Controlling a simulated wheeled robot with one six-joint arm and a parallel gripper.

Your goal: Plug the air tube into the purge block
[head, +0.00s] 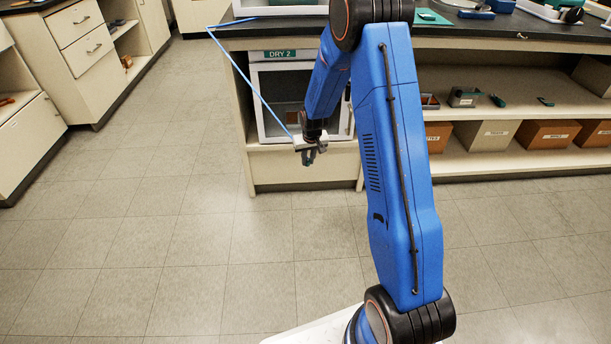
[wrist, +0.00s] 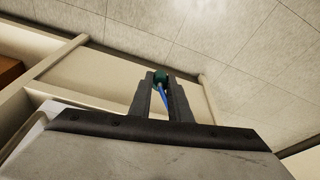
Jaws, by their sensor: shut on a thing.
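My gripper (head: 309,157) hangs low in front of the bench, beside the cabinet labelled DRY 2. In the wrist view my gripper (wrist: 161,82) is shut, with a small dark green piece (wrist: 161,76) between its fingertips. The blue air tube (wrist: 163,95) runs from this piece down between the fingers. In the head view the air tube (head: 252,84) stretches up and left from the gripper to the bench's left corner, then onto the top. I cannot make out a purge block in either view.
The dark bench top (head: 480,38) lies above and behind the gripper. The DRY 2 cabinet (head: 283,104) stands under its left end, and shelves with boxes (head: 480,133) are to the right. The tiled floor (head: 170,220) is clear to the left and in front.

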